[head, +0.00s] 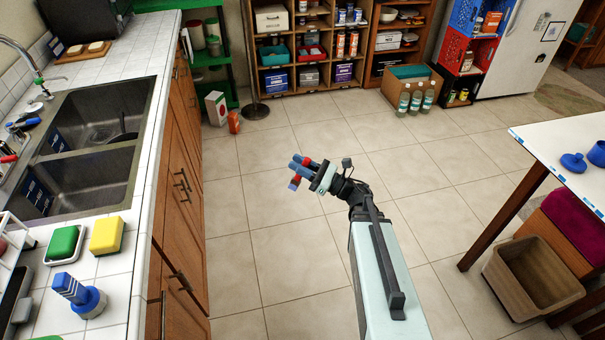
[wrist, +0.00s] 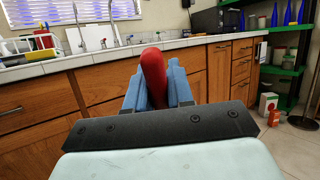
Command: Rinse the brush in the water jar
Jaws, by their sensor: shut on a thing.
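My gripper (head: 297,170) is over the open floor, to the right of the counter and well apart from it. Its blue fingers are shut on a red, rounded, handle-like thing, which also shows between them in the wrist view (wrist: 153,76). I cannot pick out a water jar for sure. A blue round pot (head: 598,153) and a smaller blue piece (head: 573,163) are on the white table at the right.
The tiled counter (head: 115,255) with a double sink (head: 85,180) runs along the left. The white table (head: 545,135) and a brown bin (head: 535,275) are at the right. The floor between is clear.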

